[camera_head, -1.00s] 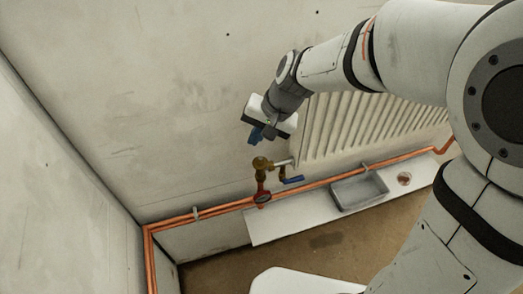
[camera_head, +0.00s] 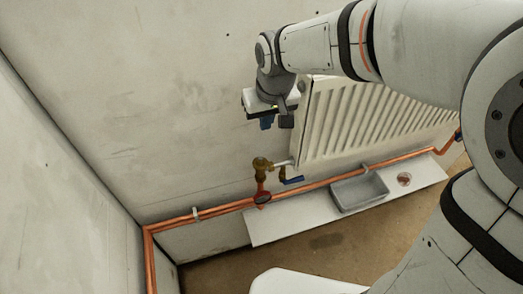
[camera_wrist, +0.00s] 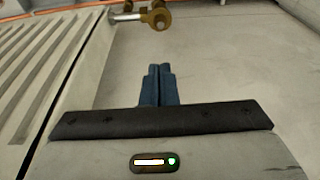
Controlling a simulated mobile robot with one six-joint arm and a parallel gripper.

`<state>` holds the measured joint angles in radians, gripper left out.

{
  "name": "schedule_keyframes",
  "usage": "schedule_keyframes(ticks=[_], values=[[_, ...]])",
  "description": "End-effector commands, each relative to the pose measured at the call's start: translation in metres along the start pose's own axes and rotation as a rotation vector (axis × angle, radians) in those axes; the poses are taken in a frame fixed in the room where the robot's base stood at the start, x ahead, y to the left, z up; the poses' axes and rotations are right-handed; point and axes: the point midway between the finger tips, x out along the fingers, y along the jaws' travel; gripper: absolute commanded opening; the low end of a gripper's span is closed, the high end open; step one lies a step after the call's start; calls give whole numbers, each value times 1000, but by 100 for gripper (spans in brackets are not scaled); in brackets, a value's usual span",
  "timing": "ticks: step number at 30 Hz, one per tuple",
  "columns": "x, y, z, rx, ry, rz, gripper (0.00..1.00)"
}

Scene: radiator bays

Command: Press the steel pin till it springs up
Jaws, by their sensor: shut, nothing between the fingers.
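The brass valve (camera_head: 262,166) stands on a copper pipe at the radiator's lower left end. It also shows at the top of the wrist view (camera_wrist: 157,15), with a pale round end facing me. I cannot make out the steel pin for certain at this size. My gripper (camera_head: 267,124) is above the valve, clearly apart from it, and points down. In the wrist view its blue fingers (camera_wrist: 157,68) are together with nothing between them.
The white ribbed radiator (camera_head: 370,120) is right of my gripper. Copper pipes (camera_head: 320,185) run along the wall above a white board (camera_head: 280,228) with a grey tray (camera_head: 345,207) and a small copper-coloured item (camera_head: 404,179).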

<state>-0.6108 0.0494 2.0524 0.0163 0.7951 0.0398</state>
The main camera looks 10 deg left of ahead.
Motion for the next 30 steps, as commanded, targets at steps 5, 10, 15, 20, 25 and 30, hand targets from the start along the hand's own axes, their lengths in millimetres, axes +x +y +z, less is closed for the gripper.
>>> schedule_keyframes(ticks=[5,10,15,20,25,30], values=[[30,0,1,0,-7,0,0],[68,0,1,0,-7,0,0],[101,0,3,0,-6,0,0],[121,-1,11,0,-4,0,0],[130,-2,14,1,-1,0,0],[131,-2,14,1,0,0,0]])
